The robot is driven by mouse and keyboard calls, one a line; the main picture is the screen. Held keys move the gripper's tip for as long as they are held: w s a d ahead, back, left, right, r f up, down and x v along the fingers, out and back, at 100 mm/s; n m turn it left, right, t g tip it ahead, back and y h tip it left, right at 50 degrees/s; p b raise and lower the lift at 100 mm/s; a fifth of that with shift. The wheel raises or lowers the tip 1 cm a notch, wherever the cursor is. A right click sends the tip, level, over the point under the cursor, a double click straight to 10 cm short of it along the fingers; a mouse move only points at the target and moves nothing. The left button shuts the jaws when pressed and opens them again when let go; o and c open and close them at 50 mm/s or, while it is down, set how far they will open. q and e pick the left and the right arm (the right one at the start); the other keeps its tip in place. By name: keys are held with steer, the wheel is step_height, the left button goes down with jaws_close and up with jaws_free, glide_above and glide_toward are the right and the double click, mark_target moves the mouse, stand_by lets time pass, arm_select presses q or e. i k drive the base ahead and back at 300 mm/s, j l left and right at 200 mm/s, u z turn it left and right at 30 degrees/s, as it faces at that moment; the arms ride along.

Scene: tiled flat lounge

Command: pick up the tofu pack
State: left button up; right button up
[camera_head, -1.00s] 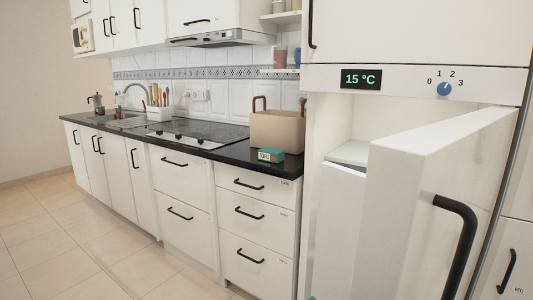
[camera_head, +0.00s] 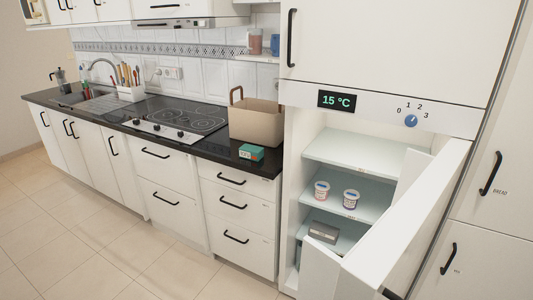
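A small teal box with a pale label (camera_head: 251,153) lies on the black countertop (camera_head: 190,147) near its right end, in front of the beige basket. It looks like the tofu pack, but the label is too small to read for certain. A grey pack (camera_head: 323,232) lies on a lower shelf in the open fridge; I cannot tell what it is. Neither of my grippers is in view.
The fridge door (camera_head: 405,240) stands open towards me at the right. Two tubs (camera_head: 321,190) (camera_head: 351,198) stand on a fridge shelf. The beige basket (camera_head: 256,123) is behind the teal box. The tiled floor (camera_head: 90,220) at the left is clear.

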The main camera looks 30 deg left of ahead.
mark_target(251, 152)
steer(key=j+z, duration=0.35)
steer(key=j, duration=0.5)
steer(key=j+z, duration=0.3)
steer(key=j, duration=0.6)
steer(key=j+z, duration=0.3)
steer(key=j, duration=0.6)
steer(key=j+u, duration=0.2)
steer(key=j, duration=0.25)
steer(key=i+j+u, duration=0.15)
steer(key=j, duration=0.3)
